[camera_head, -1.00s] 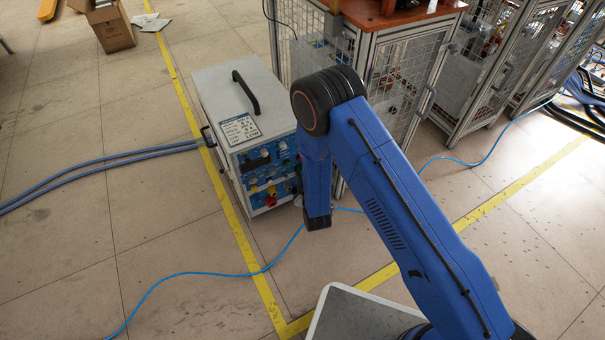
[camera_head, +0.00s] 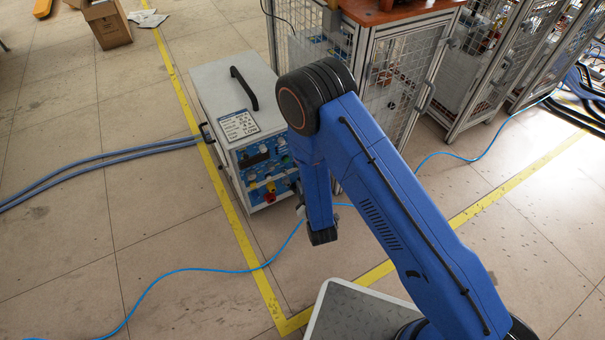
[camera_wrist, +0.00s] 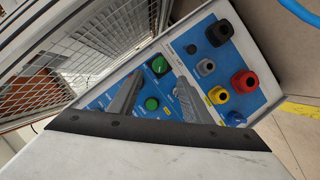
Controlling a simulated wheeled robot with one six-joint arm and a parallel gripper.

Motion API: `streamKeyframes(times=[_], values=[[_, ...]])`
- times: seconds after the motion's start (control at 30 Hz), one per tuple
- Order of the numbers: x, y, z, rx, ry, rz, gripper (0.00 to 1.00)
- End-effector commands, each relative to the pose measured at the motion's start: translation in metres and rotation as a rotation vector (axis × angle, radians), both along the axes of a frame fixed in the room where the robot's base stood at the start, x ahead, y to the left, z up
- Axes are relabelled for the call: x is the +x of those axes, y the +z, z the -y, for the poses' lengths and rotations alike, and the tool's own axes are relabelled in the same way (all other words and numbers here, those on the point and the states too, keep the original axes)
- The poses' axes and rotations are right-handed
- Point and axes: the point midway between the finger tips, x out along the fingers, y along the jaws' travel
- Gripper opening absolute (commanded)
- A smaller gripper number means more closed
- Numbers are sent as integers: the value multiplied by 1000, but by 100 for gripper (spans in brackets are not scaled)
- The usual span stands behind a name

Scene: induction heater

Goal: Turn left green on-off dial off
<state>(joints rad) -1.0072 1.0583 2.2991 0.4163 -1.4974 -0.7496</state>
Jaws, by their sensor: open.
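The induction heater is a white box (camera_head: 228,90) with a black top handle and a blue front panel (camera_head: 262,168), partly hidden by my arm in the head view. In the wrist view its panel appears tilted, with two green dials: one (camera_wrist: 159,65) farther from the box's top edge and one (camera_wrist: 152,103) nearer to it. Which one is the left dial I cannot tell for sure. My gripper (camera_wrist: 162,76) is open and empty, its two grey fingers in front of the panel on either side of the dials. Contact is not visible. In the head view the gripper is mostly hidden behind my arm.
Black, grey, red and yellow sockets (camera_wrist: 219,95) sit beside the dials. A wire-mesh cage (camera_head: 400,85) stands close behind the heater. Blue hoses (camera_head: 100,165) run left from the heater, and a thin blue cable (camera_head: 190,271) crosses the floor. The floor at front left is otherwise clear.

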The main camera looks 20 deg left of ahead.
Motion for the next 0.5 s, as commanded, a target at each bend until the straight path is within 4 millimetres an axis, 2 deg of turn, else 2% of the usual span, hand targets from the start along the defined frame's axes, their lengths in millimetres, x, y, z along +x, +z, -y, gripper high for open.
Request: streamKeyframes(times=[0.2,0.5], values=[[-37,12,23,-2,2,-1,44],[-71,23,45,-1,2,0,44]])
